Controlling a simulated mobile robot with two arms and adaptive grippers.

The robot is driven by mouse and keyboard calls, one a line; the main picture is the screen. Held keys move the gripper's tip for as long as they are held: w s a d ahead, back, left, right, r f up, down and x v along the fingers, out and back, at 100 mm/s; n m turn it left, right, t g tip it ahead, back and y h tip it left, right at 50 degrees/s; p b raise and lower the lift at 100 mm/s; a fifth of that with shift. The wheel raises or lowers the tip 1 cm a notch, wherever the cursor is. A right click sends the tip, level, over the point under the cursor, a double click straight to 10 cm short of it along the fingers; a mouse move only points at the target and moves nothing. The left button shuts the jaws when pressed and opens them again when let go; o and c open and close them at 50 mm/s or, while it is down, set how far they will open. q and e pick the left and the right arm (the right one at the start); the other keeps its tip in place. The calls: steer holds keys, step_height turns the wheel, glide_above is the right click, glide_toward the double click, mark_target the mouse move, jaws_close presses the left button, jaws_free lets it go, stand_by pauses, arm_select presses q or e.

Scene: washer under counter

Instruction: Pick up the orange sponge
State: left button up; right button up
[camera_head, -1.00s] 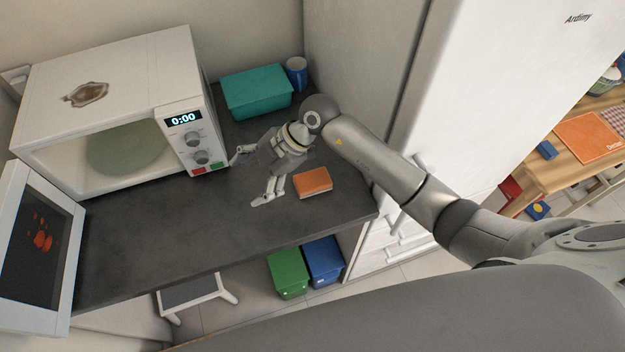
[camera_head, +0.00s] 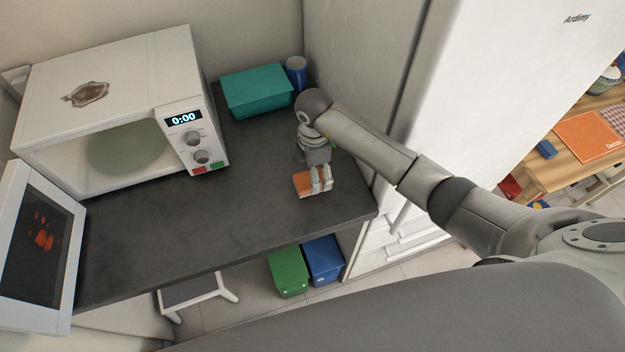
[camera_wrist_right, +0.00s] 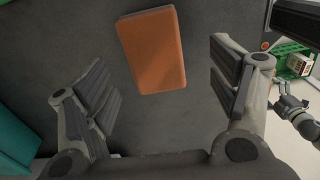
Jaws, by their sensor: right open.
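The orange sponge (camera_head: 302,184) lies flat on the dark counter near its right end. In the head view my right gripper (camera_head: 320,188) is over it and hides its right part. In the right wrist view the whole sponge (camera_wrist_right: 152,50) shows on the counter.
A white microwave (camera_head: 107,85) with its door open stands on the left of the counter (camera_head: 190,230). A teal box (camera_head: 257,92) and a blue cup (camera_head: 297,73) stand at the back. A tall white cabinet (camera_head: 480,90) borders the right side. The counter's middle is clear.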

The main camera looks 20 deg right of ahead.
steer(key=shift+f, duration=0.4)
steer(key=f+b, duration=0.2)
steer(key=f, duration=0.1)
steer(key=f+b, duration=0.1)
steer(key=shift+w+a+f, duration=0.1)
steer(key=shift+w+f, duration=0.05)
steer(key=shift+w, duration=0.15)
steer(key=c, duration=0.9)
